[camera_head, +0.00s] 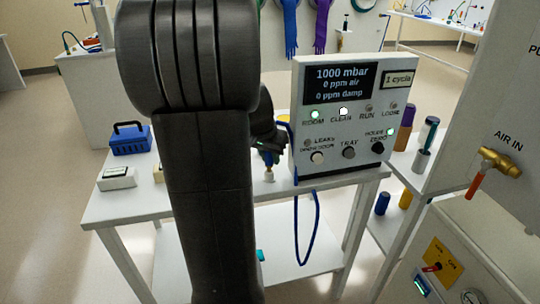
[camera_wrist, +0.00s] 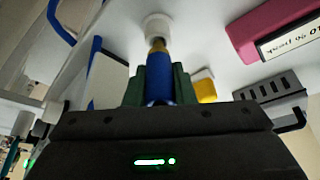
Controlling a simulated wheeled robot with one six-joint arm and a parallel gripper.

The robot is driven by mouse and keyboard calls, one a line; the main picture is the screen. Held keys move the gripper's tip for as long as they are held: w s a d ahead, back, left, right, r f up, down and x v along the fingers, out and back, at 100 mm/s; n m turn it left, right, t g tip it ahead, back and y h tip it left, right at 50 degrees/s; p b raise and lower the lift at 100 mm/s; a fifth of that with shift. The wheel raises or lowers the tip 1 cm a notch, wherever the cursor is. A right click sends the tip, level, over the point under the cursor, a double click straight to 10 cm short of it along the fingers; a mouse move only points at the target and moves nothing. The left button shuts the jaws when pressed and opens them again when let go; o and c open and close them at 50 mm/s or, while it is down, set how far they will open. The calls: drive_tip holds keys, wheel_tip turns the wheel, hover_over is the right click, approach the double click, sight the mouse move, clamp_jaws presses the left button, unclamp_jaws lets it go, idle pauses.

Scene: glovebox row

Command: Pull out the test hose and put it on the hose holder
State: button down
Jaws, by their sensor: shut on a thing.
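My gripper (camera_wrist: 160,85) is shut on the blue end of the test hose (camera_wrist: 159,90), between its two green fingers in the wrist view. The hose end's brass tip meets a round white piece (camera_wrist: 157,24); I cannot tell whether it is seated in it. This piece may be the hose holder. In the head view, my gripper (camera_head: 266,150) is largely hidden behind my arm, just left of the control box (camera_head: 345,120). The blue hose (camera_head: 316,225) hangs in a loop below the table's front edge.
The white table (camera_head: 120,205) carries a blue case (camera_head: 131,139) and a small labelled white block (camera_head: 117,178) at left. A pink labelled box (camera_wrist: 280,30) shows in the wrist view. A brass AIR IN valve (camera_head: 495,163) is on the cabinet at right. My arm blocks the middle.

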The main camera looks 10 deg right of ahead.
drive_tip(key=shift+f+b, duration=0.75)
drive_tip(key=shift+f, duration=0.2)
drive_tip(key=c, duration=1.1)
unclamp_jaws()
drive_tip(key=shift+c, duration=0.2)
drive_tip(key=p+v, duration=0.2)
drive_tip(key=v, duration=1.1)
drive_tip(key=shift+a+r, duration=0.15)
drive_tip(key=shift+r, duration=0.25)
drive_tip(key=shift+s+f, duration=0.1)
